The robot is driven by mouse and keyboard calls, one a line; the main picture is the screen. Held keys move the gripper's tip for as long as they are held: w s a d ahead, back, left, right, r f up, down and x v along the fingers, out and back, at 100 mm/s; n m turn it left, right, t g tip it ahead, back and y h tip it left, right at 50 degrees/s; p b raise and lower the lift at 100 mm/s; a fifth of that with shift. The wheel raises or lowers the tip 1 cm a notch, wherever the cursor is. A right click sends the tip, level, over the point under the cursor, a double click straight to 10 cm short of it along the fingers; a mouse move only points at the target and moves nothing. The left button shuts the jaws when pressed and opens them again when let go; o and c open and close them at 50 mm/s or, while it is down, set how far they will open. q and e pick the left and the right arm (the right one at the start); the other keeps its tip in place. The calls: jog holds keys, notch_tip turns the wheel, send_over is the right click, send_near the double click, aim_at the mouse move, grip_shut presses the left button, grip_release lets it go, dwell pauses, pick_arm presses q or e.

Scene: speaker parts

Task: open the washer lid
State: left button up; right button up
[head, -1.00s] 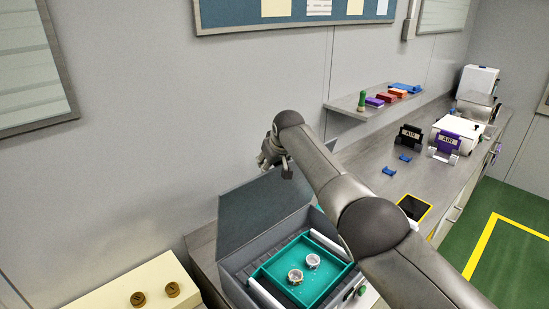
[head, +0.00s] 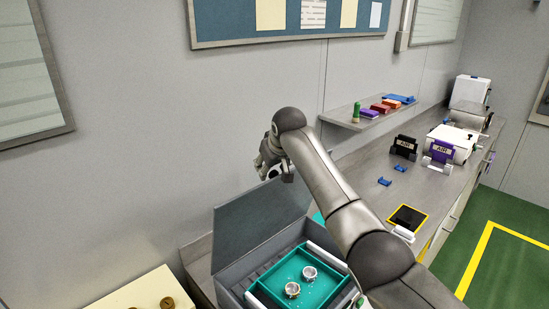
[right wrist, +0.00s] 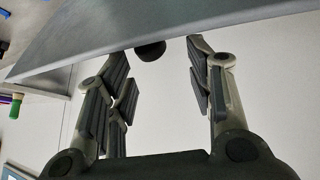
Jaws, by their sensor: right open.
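The washer (head: 230,285) is a grey box at the lower middle of the head view. Its dark grey lid (head: 255,225) stands raised at the back, tilted up toward the wall. A teal tray (head: 275,268) inside holds two small metal ring-like parts (head: 309,272). My right gripper (head: 270,170) is by the top edge of the lid, partly hidden by its own arm. In the right wrist view my right gripper (right wrist: 160,62) is open, with a grey panel edge (right wrist: 200,25) and a dark round knob (right wrist: 150,50) just beyond the fingertips. Nothing is between the fingers. My left gripper is out of view.
A cream box (head: 130,290) with brown knobs is at the lower left. The bench (head: 375,165) runs to the right with blue brackets, a yellow-edged black pad (head: 407,217) and labelled stands (head: 441,152). A wall shelf (head: 345,118) holds coloured blocks. The green floor is clear.

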jog(key=shift+v, duration=3)
jog(key=shift+s+a+f, duration=0.1)
jog(key=shift+s, duration=0.05)
jog(key=shift+c, duration=0.3)
